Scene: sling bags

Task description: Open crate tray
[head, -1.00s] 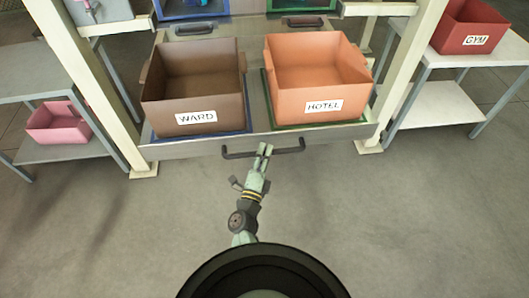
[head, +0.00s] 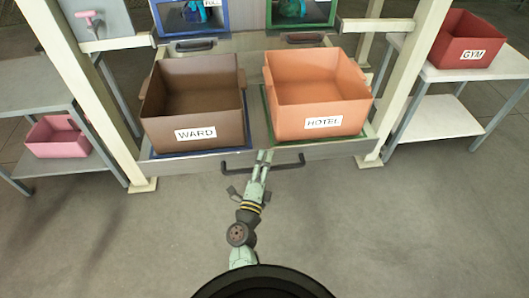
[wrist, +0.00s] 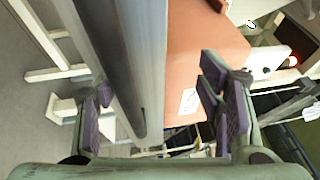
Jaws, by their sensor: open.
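The crate tray (head: 300,151) is a wide grey tray that stands out in front of the cream rack posts. It bears a brown WARD crate (head: 193,118) on the left and an orange HOTEL crate (head: 320,95) on the right. Its dark bar handle (head: 290,165) runs along the middle of the front. My gripper (head: 265,154) is at the handle's middle, its fingers open. In the wrist view, the grey tray front (wrist: 140,60) runs between the open purple-padded fingers (wrist: 160,108). I cannot tell whether the pads touch the handle.
A rack post (head: 95,90) stands on each side. Side tables hold a pink crate (head: 58,138) and a red GYM crate (head: 467,40). The floor (head: 400,230) in front is clear.

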